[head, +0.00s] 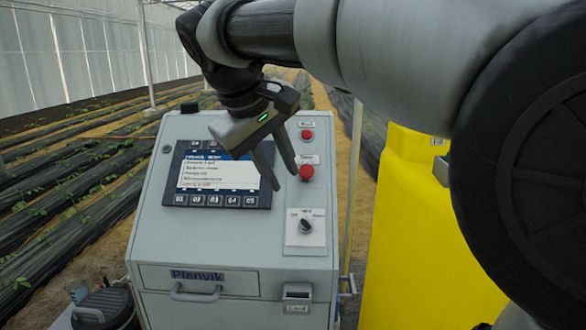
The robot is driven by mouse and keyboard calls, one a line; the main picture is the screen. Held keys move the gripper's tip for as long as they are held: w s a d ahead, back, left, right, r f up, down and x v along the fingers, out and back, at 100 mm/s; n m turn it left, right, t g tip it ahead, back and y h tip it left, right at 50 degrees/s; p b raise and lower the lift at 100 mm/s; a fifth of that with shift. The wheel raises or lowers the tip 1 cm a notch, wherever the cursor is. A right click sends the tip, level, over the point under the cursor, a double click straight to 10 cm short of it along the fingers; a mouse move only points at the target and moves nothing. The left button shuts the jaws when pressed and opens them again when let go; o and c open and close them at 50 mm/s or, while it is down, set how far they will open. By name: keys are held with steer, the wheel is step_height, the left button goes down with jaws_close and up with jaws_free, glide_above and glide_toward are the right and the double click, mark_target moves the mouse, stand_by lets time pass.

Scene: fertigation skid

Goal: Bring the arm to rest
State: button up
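My arm comes in from the right of the head view and reaches across the top, bending down at the wrist. My gripper (285,181) hangs from it, fingers pointing down and slightly right, in front of the cabinet's sloped panel. The two fingers stand apart with panel showing between them, and nothing is held. A green light glows on the gripper body. The gripper overlaps the right edge of the screen (215,172) and lies just left of the red buttons. I cannot tell its exact distance from the panel.
The grey cabinet (240,262) has two red buttons (306,172), a rotary switch (305,227), a drawer (199,281) and a card slot (297,292). A yellow tank (405,240) stands at right. A dark lidded container (103,308) is at lower left. Crop rows lie behind.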

steer(key=s+d+f+m+y, duration=0.1)
steer(key=s+d+f+m, duration=0.4)
steer(key=s+d, duration=0.75)
steer(key=s+d+f+m+y, duration=0.2)
steer(key=s+d+f, duration=0.4)
steer(key=f, duration=0.3)
steer(key=shift+s+d+f+m+p, duration=0.25)
steer(key=shift+s+m+p, duration=0.2)
steer(key=shift+s+m, duration=0.2)
